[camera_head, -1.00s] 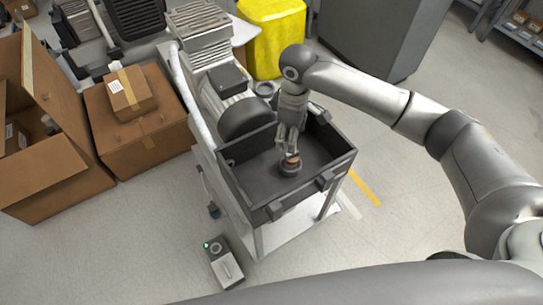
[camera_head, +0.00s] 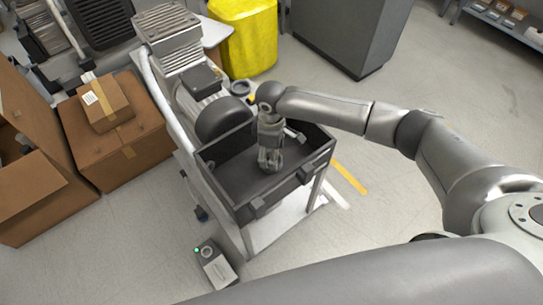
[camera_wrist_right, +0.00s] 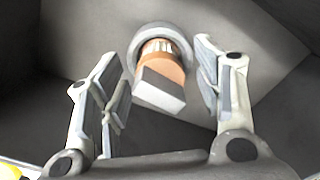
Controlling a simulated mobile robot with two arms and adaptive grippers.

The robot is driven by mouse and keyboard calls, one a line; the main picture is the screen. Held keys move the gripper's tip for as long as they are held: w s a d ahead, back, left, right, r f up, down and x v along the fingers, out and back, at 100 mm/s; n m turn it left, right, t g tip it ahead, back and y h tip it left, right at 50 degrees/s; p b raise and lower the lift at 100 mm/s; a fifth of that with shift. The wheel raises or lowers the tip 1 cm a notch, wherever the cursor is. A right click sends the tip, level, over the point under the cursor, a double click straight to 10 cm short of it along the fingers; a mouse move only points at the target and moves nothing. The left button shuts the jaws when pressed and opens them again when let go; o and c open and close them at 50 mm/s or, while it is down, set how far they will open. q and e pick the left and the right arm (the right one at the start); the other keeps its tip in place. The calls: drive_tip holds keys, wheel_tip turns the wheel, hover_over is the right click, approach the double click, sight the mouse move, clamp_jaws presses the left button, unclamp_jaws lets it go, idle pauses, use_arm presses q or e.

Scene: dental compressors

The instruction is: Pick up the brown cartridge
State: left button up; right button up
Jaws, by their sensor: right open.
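The brown cartridge (camera_wrist_right: 163,62) shows in the right wrist view, with a copper-brown body, a ribbed band and a pale grey block-like end. Its far end meets a round grey ring (camera_wrist_right: 178,32) on the dark surface behind. My right gripper (camera_head: 270,165) reaches down into the dark tray (camera_head: 240,190). In the wrist view its open fingers stand to either side of the cartridge, with a gap visible on both sides. In the head view the gripper hides the cartridge. My left gripper is not in view.
The tray's raised walls surround my right gripper. A compressor with a dark round motor end (camera_head: 222,119) stands just behind the tray. Cardboard boxes (camera_head: 118,148) are at left, a yellow bin (camera_head: 245,38) behind. A small grey device (camera_head: 215,265) lies on the floor.

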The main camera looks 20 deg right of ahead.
drive_tip(key=c, duration=1.1)
drive_tip(key=shift+r, duration=0.1)
